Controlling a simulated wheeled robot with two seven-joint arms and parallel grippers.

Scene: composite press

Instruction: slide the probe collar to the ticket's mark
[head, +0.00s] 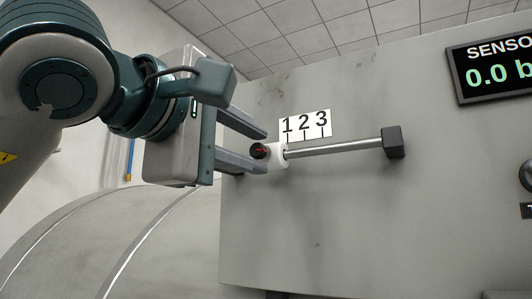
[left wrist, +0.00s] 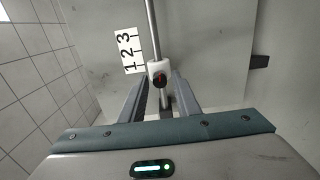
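The probe collar is a white block (head: 278,154) with a black and red knob (head: 259,151). It sits on a metal rod (head: 335,148) near the rod's left end, at or just left of the 1 mark. A white scale plate (head: 305,124) reading 1, 2, 3 is above the rod. My left gripper (head: 265,152) is open, its fingers above and below the knob. In the left wrist view the collar (left wrist: 157,70) lies between and just beyond the open fingertips; contact is not visible. My right gripper is not in view. No ticket is visible.
A dark end block (head: 393,142) holds the rod's right end on a grey panel (head: 330,220). A sensor display (head: 495,68) reading 0.0 is at the upper right. The panel below the rod is clear.

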